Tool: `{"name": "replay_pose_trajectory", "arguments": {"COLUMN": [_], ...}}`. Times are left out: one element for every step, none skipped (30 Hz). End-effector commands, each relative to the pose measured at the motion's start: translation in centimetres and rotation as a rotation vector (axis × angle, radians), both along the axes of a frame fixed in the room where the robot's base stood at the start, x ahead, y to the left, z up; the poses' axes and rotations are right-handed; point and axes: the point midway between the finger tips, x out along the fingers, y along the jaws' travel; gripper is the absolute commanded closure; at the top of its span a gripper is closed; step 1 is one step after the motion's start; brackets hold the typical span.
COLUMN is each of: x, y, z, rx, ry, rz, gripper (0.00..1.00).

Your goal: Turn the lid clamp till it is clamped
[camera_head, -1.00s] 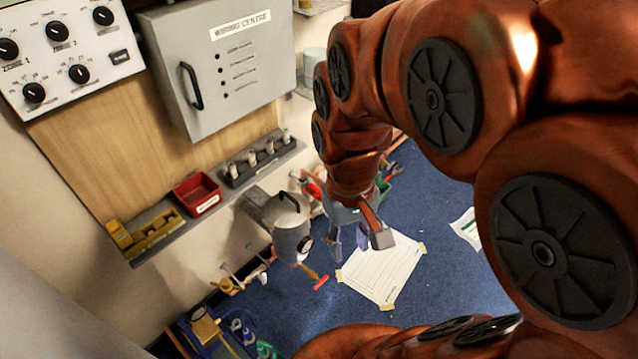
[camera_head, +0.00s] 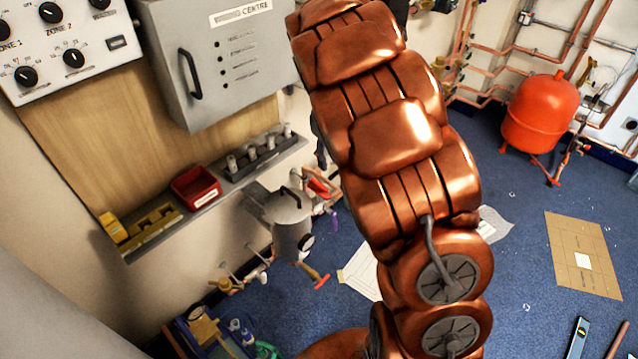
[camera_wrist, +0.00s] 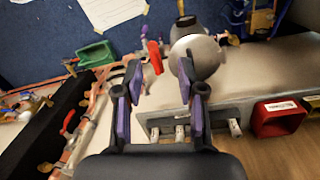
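In the head view a grey metal canister (camera_head: 292,228) hangs by the wall below the shelf. A dark curved bar (camera_head: 291,197) crosses its lid; I cannot tell whether this is the lid clamp or how it is set. In the wrist view the canister (camera_wrist: 200,55) lies just beyond my gripper's right fingertip, which overlaps it. My gripper (camera_wrist: 158,82) is open and empty, its purple-padded fingers spread. A red lever (camera_wrist: 155,57) shows between and beyond the fingertips. My arm hides most of the gripper in the head view.
A shelf (camera_head: 225,193) holds a red bin (camera_head: 196,188) and a yellow block. A grey cabinet (camera_head: 215,65) is above it. Pipes and valves run along the wall. A green tray (camera_wrist: 95,54) shows in the wrist view. A red tank (camera_head: 540,112) stands on open blue floor.

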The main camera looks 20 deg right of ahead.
Motion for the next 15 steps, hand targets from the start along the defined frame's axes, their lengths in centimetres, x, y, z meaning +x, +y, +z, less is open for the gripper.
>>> {"name": "replay_pose_trajectory", "arguments": {"x": [1.2, 1.9, 2.8, 3.5, 4.1, 4.8, 5.4, 5.9, 6.6, 7.0, 7.4, 7.7, 8.0, 8.2, 8.5], "y": [-0.5, -0.6, -0.8, -0.9, -1.0, -1.1, -1.2, -1.2, -1.3, -1.3, -1.3, -1.2, -1.2, -1.2, -1.2], "z": [-1.4, -2.1, -2.9, -3.5, -4.0, -5.0, -5.6, -6.1, -6.7, -7.1, -7.6, -8.2, -8.5, -8.8, -9.0], "rx": [0.003, 0.006, 0.012, 0.015, 0.017, 0.023, 0.029, 0.033, 0.037, 0.041, 0.046, 0.051, 0.054, 0.056, 0.059], "ry": [0.001, 0.001, -0.001, -0.005, -0.008, -0.008, -0.008, -0.011, -0.015, -0.018, -0.019, -0.019, -0.021, -0.021, -0.023], "rz": [0.019, 0.033, 0.051, 0.065, 0.079, 0.097, 0.109, 0.123, 0.139, 0.149, 0.159, 0.171, 0.178, 0.185, 0.192], "gripper": [0.61, 0.61, 0.61, 0.61, 0.61, 0.61, 0.61, 0.61, 0.61, 0.61, 0.61, 0.61, 0.61, 0.61, 0.61]}}
